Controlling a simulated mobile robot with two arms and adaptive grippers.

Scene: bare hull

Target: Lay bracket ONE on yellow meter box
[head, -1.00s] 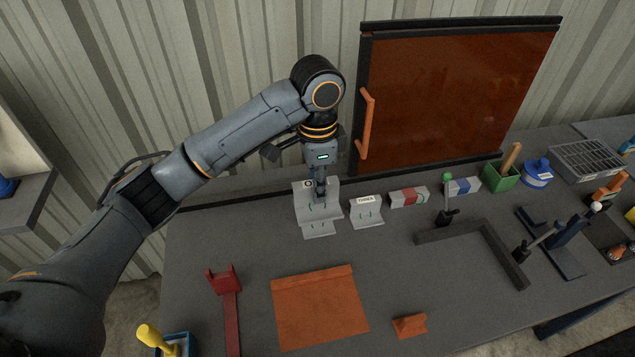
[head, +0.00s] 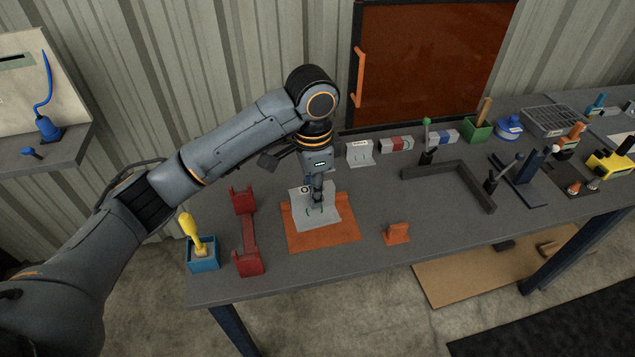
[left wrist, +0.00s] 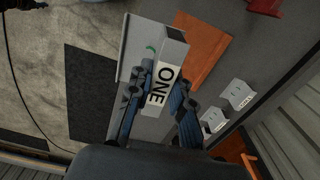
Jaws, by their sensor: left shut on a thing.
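Bracket ONE (head: 328,218) is a light grey angled plate. My left gripper (head: 317,198) is shut on it and holds it over the orange sheet in the head view. In the left wrist view, the black word ONE shows on the bracket (left wrist: 163,86) between the fingers of my left gripper (left wrist: 160,95). A yellow box-like thing (head: 612,164), which looks like the meter box, is at the far right of the head view, partly cut by the edge. My right gripper is not in view.
The orange sheet (head: 294,236) lies under the held bracket, beside a red stand (head: 249,238). Another labelled grey bracket (head: 360,154) stands behind. A dark L-shaped bar (head: 465,178), levers and a blue stand (head: 524,172) lie between the bracket and the yellow thing.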

